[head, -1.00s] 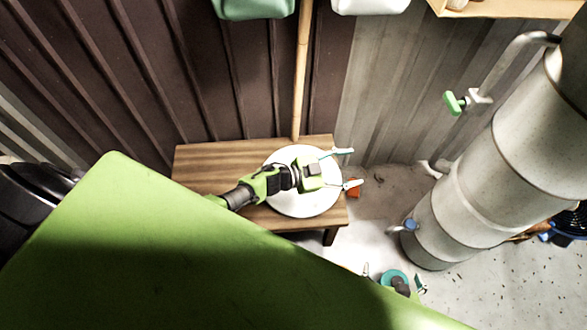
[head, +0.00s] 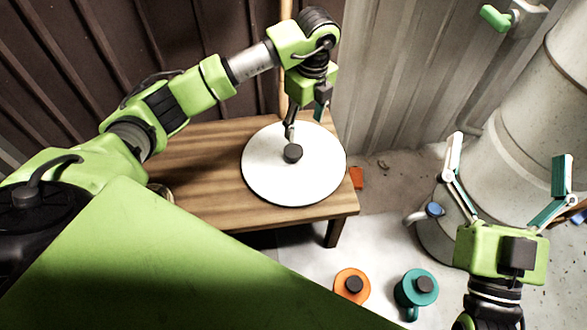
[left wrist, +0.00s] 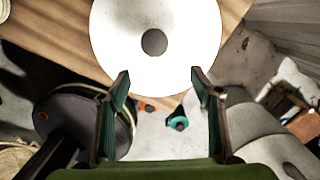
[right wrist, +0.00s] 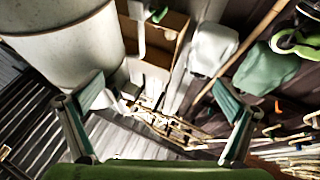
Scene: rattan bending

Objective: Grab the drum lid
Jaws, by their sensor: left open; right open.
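The drum lid (head: 270,175) is a round white disc with a dark knob (head: 293,153) at its middle, lying flat on a wooden table. It also shows in the left wrist view (left wrist: 185,48), with its knob (left wrist: 154,42) beyond the fingertips. My left gripper (head: 305,118) is open above the lid near the knob; one finger overlaps the knob in the head view, and contact cannot be told. In the left wrist view its fingers (left wrist: 159,76) hold nothing. My right gripper (head: 508,150) is open and empty, raised in front of the grey drum at the right.
The wooden table (head: 195,150) stands against a corrugated wall. A tall grey drum (head: 500,170) with pipes stands at the right. An orange-lidded item (head: 345,290) and a teal-lidded item (head: 409,292) are on the floor in front of the table.

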